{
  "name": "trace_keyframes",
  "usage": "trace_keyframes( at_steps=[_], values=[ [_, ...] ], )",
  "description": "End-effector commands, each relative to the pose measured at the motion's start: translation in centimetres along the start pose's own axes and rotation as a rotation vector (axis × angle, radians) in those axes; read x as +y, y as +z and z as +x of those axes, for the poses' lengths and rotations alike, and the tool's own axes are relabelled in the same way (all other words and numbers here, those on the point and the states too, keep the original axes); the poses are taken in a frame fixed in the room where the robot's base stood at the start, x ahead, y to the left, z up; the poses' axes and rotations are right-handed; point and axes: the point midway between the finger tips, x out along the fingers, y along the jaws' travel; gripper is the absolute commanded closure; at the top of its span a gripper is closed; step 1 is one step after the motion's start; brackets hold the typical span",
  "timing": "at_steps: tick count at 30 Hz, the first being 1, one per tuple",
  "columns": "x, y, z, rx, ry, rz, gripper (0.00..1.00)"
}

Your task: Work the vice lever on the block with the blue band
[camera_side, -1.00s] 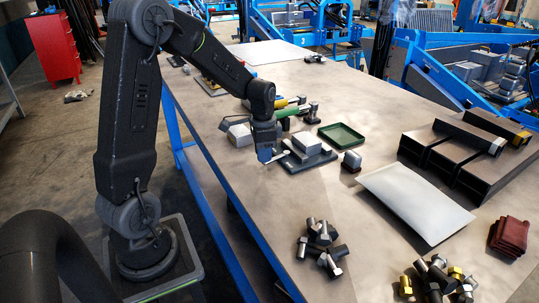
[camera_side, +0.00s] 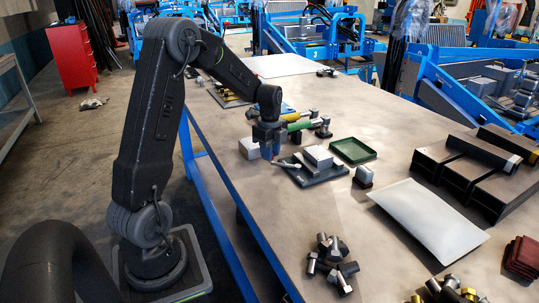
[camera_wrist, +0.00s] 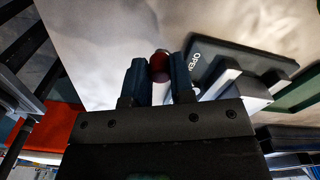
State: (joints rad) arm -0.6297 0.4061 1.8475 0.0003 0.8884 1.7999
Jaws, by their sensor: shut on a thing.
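My gripper (camera_side: 269,156) is at the left end of a pale lever (camera_side: 288,164) beside a vice. In the wrist view its two dark fingers (camera_wrist: 159,80) stand on either side of the lever's dark red knob (camera_wrist: 160,62), shut on the lever. The vice has a dark base (camera_side: 322,174) with a pale grey block (camera_side: 318,156) on top. In the wrist view the base (camera_wrist: 225,58) carries the word OPEN. I cannot make out a blue band on the block.
A green tray (camera_side: 353,150) lies behind and right of the vice, with a small dark-based block (camera_side: 363,176) near it. A pale block (camera_side: 249,148) and a green-and-yellow tool (camera_side: 298,122) are close to my gripper. A white sheet (camera_side: 428,222) and loose bolts (camera_side: 332,262) lie nearer.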

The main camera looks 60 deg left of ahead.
Motion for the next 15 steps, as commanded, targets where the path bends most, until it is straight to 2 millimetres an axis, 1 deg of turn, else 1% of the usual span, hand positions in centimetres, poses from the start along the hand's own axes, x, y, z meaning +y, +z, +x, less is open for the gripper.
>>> trace_keyframes(
  at_steps=[6,15],
  values=[
    [-0.9,0.3,-0.1,0.000,-0.004,0.100,1.00],
    [-1.3,0.4,-0.1,0.000,-0.004,0.154,1.00]
  ],
)
